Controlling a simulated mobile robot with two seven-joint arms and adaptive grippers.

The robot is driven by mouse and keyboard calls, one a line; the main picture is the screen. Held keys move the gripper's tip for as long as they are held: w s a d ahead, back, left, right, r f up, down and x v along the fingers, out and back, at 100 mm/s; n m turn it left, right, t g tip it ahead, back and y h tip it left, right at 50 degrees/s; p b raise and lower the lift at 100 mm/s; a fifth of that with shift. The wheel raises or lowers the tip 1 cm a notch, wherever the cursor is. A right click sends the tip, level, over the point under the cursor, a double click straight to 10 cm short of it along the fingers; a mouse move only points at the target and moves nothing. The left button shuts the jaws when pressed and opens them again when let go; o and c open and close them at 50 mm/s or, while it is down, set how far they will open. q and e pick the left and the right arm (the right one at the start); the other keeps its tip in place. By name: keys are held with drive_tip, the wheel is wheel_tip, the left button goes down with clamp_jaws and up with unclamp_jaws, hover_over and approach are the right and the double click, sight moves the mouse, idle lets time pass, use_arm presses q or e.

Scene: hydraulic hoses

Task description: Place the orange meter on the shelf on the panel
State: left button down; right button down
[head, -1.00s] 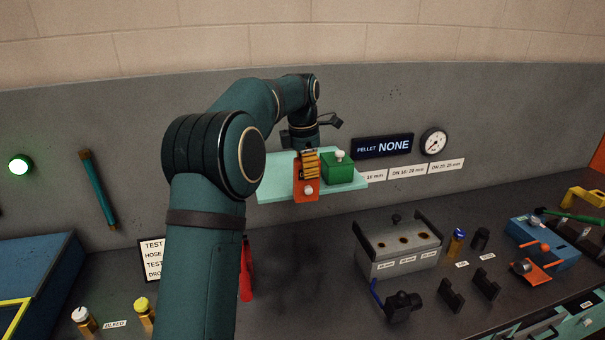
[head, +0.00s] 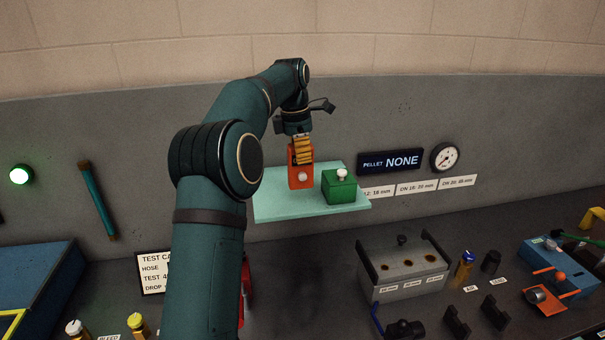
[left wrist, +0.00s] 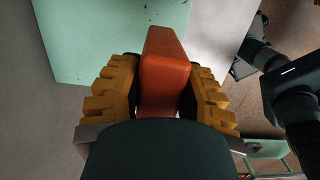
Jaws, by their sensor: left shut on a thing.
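The orange meter (head: 300,176) is a small upright block with a white round knob on its front. My left gripper (head: 302,152) is shut on it from above. In the left wrist view the orange meter (left wrist: 164,70) stands between the two yellow fingers of my left gripper (left wrist: 162,95). The pale green shelf (head: 285,211) juts from the grey panel (head: 380,110). In the head view the meter overlaps the shelf's left back part. I cannot tell whether it touches the shelf. The shelf (left wrist: 75,45) also shows in the left wrist view. My right gripper is not seen.
A green block (head: 340,190) with a white knob stands on the shelf's right part. A dark display (head: 390,161) and a round gauge (head: 444,157) are on the panel to the right. A grey box with holes (head: 402,272) stands on the bench below. The shelf's front left is bare.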

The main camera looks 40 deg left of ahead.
sight(301, 172)
use_arm(q)
drive_tip(key=shift+w+f, duration=0.1)
drive_tip(key=shift+f, duration=2.5)
drive_tip(key=shift+f, duration=0.1)
drive_tip(key=c, duration=0.7)
unclamp_jaws()
drive_tip(key=r, duration=0.8)
drive_tip(key=s+a+r, duration=0.1)
drive_tip(key=r, duration=0.3)
drive_tip(key=shift+s+r, duration=0.1)
